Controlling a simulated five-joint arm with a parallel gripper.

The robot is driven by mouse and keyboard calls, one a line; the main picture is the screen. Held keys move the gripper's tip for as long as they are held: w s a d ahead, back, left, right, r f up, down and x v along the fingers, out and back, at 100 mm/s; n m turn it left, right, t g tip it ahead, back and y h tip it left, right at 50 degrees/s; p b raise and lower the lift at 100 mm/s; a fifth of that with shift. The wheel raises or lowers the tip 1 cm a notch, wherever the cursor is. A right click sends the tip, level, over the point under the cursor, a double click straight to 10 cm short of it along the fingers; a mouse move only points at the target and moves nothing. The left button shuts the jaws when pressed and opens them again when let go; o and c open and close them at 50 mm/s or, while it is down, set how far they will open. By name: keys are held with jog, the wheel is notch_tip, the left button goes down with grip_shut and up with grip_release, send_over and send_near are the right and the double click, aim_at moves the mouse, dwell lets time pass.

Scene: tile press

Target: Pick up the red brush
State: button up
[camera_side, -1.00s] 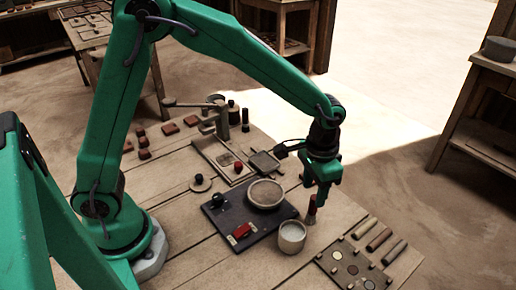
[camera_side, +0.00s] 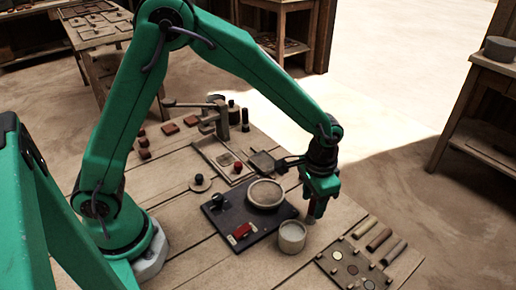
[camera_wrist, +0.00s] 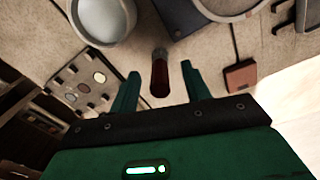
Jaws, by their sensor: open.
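The red brush (camera_wrist: 160,75) stands upright on the table, its dark red end toward the wrist camera. In the wrist view it lies between the two fingers of my gripper (camera_wrist: 160,88), apart from both. In the side view my gripper (camera_side: 318,207) points down over the brush at the table's right part. There the fingers hide most of the brush, and only a bit of red shows. My gripper is open and holds nothing.
A white cup (camera_side: 292,237) stands close to the left of my gripper. A dark board (camera_side: 262,243) carries a round bowl (camera_side: 266,193) and a red block (camera_side: 241,231). A board with round pieces (camera_side: 338,273) and several bars (camera_side: 379,239) lie at the front right.

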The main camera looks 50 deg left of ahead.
aim_at(312, 210)
jog(key=shift+f, duration=1.95)
jog(key=shift+c, duration=0.2)
grip_shut()
